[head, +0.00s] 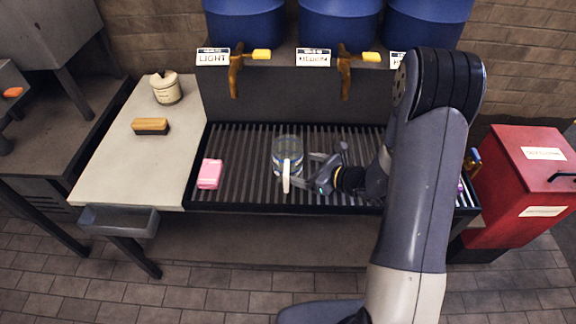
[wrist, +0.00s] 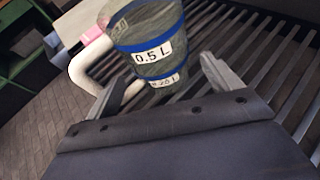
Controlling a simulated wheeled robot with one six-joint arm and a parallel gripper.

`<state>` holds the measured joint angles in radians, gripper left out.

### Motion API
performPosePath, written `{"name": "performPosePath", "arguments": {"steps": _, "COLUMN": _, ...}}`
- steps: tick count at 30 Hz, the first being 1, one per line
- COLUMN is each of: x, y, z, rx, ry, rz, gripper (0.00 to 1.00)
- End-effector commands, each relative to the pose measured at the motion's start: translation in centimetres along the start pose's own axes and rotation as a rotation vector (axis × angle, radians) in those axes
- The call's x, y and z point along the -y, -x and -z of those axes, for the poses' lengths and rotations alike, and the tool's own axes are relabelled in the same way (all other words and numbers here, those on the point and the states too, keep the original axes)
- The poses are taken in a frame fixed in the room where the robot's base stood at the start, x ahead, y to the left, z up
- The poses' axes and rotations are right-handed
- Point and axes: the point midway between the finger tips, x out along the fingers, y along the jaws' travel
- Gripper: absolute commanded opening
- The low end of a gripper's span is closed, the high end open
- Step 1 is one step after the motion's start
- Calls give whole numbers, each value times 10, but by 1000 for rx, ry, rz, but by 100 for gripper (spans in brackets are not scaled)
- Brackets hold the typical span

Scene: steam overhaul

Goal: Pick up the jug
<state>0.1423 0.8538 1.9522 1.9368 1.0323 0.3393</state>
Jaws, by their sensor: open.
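The jug (head: 288,150) is a clear vessel with blue bands and a white handle. It stands upright on the slatted black rack (head: 245,160), below the blue drums. In the wrist view the jug (wrist: 148,40) shows a "0.5 L" label, with its white handle on the left. My gripper (head: 308,170) is just right of the jug in the head view, its jaws pointing at it. In the wrist view my gripper (wrist: 165,85) has its two fingers apart, with the jug ahead between and beyond them. Whether a finger touches the jug or its handle cannot be told.
A pink block (head: 210,173) lies on the rack left of the jug. A brush (head: 150,126) and a lidded pot (head: 166,88) are on the pale side counter (head: 110,170). Blue drums (head: 338,20) with taps stand behind. A red bin (head: 525,185) is at right.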

Motion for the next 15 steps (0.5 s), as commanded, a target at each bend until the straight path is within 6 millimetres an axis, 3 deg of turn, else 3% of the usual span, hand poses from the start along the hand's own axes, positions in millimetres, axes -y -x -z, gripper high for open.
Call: {"name": "performPosePath", "arguments": {"steps": 15, "x": 0, "y": -57, "z": 0, "rx": 0, "ry": 0, "rz": -1, "gripper": 85}}
